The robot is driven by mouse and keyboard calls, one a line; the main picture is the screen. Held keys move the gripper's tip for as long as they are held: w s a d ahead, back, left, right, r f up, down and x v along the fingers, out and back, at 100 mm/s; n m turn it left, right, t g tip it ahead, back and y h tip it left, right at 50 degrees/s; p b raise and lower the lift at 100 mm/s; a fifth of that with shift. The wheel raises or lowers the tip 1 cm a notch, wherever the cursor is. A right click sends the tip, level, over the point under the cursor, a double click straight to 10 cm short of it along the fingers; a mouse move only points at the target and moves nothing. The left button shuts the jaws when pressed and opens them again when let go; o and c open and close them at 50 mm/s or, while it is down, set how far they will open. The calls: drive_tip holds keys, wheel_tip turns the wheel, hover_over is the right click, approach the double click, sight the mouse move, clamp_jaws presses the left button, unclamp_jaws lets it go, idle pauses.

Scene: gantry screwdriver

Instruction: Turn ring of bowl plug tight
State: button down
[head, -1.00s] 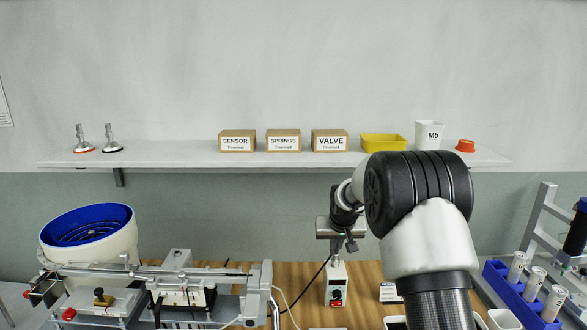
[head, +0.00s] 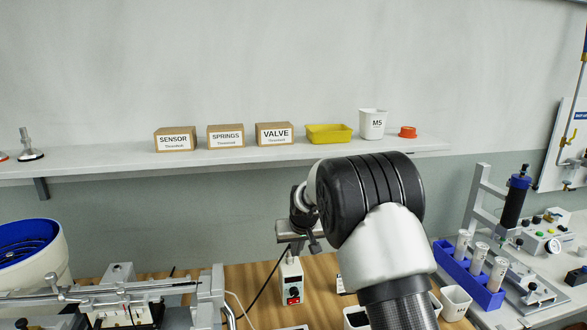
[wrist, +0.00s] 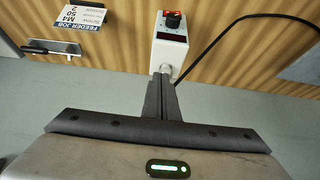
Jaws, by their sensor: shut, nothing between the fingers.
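The bowl feeder (head: 40,265), a cream bowl with a blue inside, stands at the left of the bench. A white control box (head: 291,281) with a red switch stands mid-bench; a black cable runs from it. In the wrist view the box (wrist: 171,48) has a silver connector (wrist: 166,69) at its near end, right by my fingertips. I cannot tell whether they touch it, nor pick out a plug ring. My gripper (wrist: 163,85) is shut and empty; in the head view it points down above the box.
A label card (wrist: 83,15) and a plate with a black handle (wrist: 50,47) lie left of the box in the wrist view. A linear feeder rail (head: 110,292) stands left. A blue rack with white cylinders (head: 470,275) stands right. A shelf (head: 240,157) runs behind.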

sight(290, 258)
wheel_tip(290, 258, down, 4)
drive_tip(key=shift+r+b, duration=0.2)
drive_tip(key=shift+b, duration=0.7)
drive_tip(key=shift+w+a+r, duration=0.1)
drive_tip(key=shift+w, duration=0.1)
drive_tip(key=shift+s+a, duration=0.15)
drive_tip(key=shift+a, duration=0.9)
drive_tip(key=shift+r, duration=0.1)
drive_tip(key=shift+s+b, duration=0.2)
drive_tip(key=shift+b, duration=0.1)
